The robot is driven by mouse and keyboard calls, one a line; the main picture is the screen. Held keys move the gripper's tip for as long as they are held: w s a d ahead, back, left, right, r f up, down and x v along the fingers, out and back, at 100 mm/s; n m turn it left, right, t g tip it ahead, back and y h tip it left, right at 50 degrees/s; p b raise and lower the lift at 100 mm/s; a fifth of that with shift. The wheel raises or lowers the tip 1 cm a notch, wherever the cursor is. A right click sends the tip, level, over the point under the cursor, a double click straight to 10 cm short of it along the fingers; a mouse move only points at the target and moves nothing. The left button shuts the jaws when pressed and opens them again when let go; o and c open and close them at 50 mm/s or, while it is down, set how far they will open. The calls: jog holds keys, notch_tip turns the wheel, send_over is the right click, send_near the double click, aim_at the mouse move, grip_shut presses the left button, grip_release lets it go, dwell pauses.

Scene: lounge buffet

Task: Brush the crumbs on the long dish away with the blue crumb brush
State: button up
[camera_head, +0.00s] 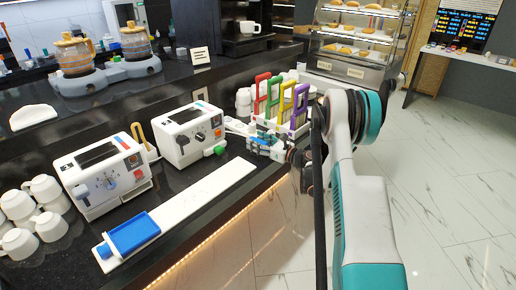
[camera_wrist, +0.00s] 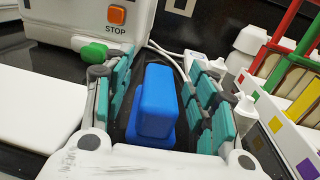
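The long white dish (camera_head: 200,196) lies along the dark counter, and its near right end shows at the left of the wrist view (camera_wrist: 38,105). No crumbs can be made out on it. A blue block-shaped piece, seemingly the crumb brush (camera_wrist: 155,103), stands between the teal-padded fingers of my gripper (camera_wrist: 158,78). Dark gaps show between the brush and the pads, so the fingers are open around it. In the head view my gripper (camera_head: 272,147) is low over the counter beyond the dish's right end, and the brush is mostly hidden there.
A blue shallow tray (camera_head: 132,232) sits at the dish's left end. Two white toasters (camera_head: 103,168) (camera_head: 190,132) stand behind the dish. A rack with coloured frames (camera_head: 283,100) is close to my gripper. White cups (camera_head: 45,188) stand at left. The counter's front edge is close.

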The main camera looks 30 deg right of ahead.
jog(key=c, duration=0.9)
jog(key=shift+r+p, duration=1.1)
jog(key=shift+r, duration=1.45)
jog(key=shift+c, duration=0.2)
